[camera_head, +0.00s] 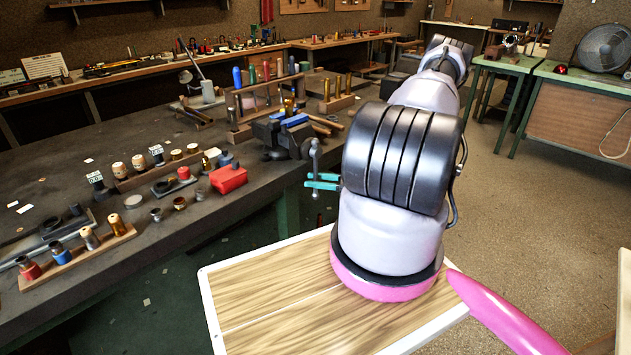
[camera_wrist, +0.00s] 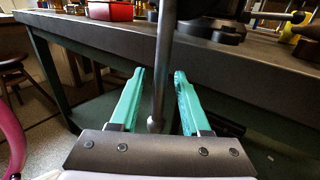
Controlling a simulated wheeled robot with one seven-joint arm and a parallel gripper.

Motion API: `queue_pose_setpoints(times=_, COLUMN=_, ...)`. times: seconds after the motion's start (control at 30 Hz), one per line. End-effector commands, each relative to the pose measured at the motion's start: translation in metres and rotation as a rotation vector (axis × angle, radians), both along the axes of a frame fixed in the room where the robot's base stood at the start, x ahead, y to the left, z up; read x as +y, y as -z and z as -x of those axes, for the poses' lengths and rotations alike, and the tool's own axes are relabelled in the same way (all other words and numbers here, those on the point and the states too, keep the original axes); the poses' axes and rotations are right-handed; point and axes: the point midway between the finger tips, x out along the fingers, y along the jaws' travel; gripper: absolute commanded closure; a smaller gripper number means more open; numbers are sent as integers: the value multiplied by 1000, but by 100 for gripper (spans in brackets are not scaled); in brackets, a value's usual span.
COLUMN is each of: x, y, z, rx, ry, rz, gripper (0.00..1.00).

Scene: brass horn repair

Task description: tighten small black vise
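The small black vise (camera_head: 272,133) with blue jaw pieces (camera_head: 291,120) sits at the right edge of the dark workbench. Its metal handle bar (camera_head: 316,160) hangs upright at the vise's near end, out past the bench edge. My gripper (camera_head: 322,181) has teal fingers and is at the handle's lower part. In the wrist view, my gripper (camera_wrist: 160,78) is open, with one finger on each side of the handle bar (camera_wrist: 163,60) and gaps visible on both sides. The bar's rounded lower end shows between the fingers. The vise's dark body (camera_wrist: 212,28) is partly cut off at the top there.
A red box (camera_head: 229,179) lies on the bench left of the vise. A wooden rack (camera_head: 262,95) of tools stands behind it. Small parts and wooden holders cover the near bench. The bench's green leg and front lie close beyond my fingers. Open floor lies to the right.

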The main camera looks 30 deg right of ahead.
Motion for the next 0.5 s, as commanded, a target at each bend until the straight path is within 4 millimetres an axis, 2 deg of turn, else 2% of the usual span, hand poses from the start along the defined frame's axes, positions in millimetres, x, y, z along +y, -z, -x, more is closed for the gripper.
queue_pose_setpoints(times=0.03, x=0, y=0, z=0, rx=0, ry=0, rz=0, gripper=74)
queue_pose_setpoints(times=0.1, x=0, y=0, z=0, rx=0, ry=0, rz=0, gripper=100)
queue_pose_setpoints(times=0.5, x=0, y=0, z=0, rx=0, ry=0, rz=0, gripper=100)
